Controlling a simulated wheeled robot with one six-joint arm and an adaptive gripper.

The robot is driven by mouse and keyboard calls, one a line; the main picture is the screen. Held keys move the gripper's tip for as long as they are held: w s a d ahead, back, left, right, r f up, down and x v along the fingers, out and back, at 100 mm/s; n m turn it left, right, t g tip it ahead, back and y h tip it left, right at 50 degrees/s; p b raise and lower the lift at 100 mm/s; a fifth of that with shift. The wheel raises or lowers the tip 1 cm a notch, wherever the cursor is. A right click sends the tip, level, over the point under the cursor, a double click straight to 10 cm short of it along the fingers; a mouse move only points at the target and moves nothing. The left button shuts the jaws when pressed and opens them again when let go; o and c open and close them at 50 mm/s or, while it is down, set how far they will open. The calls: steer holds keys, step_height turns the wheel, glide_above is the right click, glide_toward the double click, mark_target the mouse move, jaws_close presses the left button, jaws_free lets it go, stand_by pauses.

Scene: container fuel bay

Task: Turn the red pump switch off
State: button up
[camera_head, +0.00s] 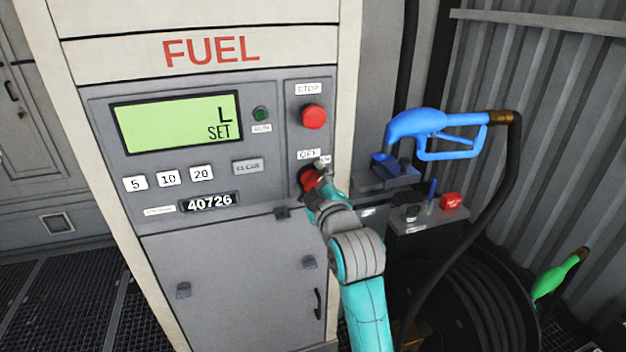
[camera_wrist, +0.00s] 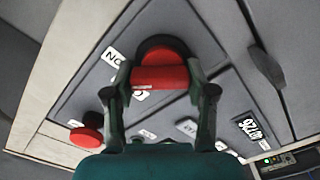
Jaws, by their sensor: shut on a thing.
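The red pump switch (camera_head: 308,178) sits on the right panel of the fuel pump, below the OFF label (camera_head: 309,154). My gripper (camera_head: 314,184) is at the switch and partly hides it in the head view. In the wrist view the red switch (camera_wrist: 160,72) lies between the two fingers of my gripper (camera_wrist: 162,85), which are shut on it. An ON label (camera_wrist: 114,57) shows beside it in the wrist view. The switch's exact pointing direction is hard to tell.
A red STOP button (camera_head: 314,117) is above the switch; it also shows in the wrist view (camera_wrist: 88,132). A blue nozzle (camera_head: 430,135) hangs close on the right, with a black hose (camera_head: 508,190). A display (camera_head: 176,121) and small buttons are left.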

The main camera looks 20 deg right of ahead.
steer(key=n, duration=0.4)
steer(key=shift+n, duration=0.3)
steer(key=shift+a+n, duration=0.1)
steer(key=shift+n, duration=1.8)
steer(key=o, duration=1.2)
steer(key=shift+c, duration=0.2)
steer(key=s, duration=1.2)
